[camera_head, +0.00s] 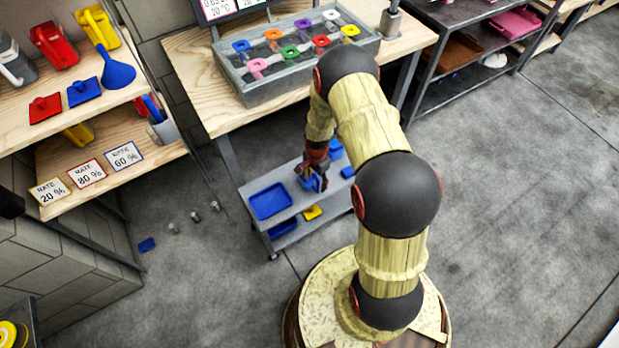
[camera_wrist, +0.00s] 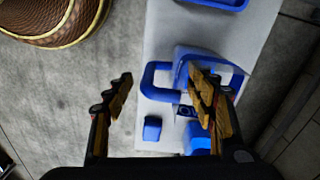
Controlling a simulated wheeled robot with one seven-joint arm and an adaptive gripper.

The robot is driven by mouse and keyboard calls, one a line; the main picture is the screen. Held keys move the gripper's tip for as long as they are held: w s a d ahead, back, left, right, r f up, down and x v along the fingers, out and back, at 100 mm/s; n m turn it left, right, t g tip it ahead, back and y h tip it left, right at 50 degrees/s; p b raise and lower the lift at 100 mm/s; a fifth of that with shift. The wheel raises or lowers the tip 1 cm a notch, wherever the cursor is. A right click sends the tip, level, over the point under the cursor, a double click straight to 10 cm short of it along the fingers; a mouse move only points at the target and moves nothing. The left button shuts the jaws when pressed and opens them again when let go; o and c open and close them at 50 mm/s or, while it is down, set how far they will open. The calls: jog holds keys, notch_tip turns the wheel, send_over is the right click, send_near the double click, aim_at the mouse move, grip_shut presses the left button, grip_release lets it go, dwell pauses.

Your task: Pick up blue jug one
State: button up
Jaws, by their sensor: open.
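A blue jug (camera_wrist: 188,65) with a loop handle (camera_wrist: 148,82) stands on the grey cart in the wrist view. In the head view the jug (camera_head: 311,182) is mostly hidden behind my gripper. My gripper (camera_wrist: 160,80) is open. One finger is over bare floor left of the handle and the other overlaps the jug's body, so the handle shows between them. I cannot tell how far above the handle the fingers are, or whether they touch the jug. No number on the jug is readable.
The grey cart (camera_head: 290,213) also holds a blue tray (camera_head: 270,201), a small blue block (camera_wrist: 152,128) and other blue items. A yellow item (camera_head: 312,212) is on its lower level. A wooden table (camera_head: 212,100) with a grey crate (camera_head: 262,94) stands behind. Open floor lies right.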

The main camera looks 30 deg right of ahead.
jog(key=shift+r, duration=0.1)
jog(key=shift+c, duration=0.5)
grip_shut()
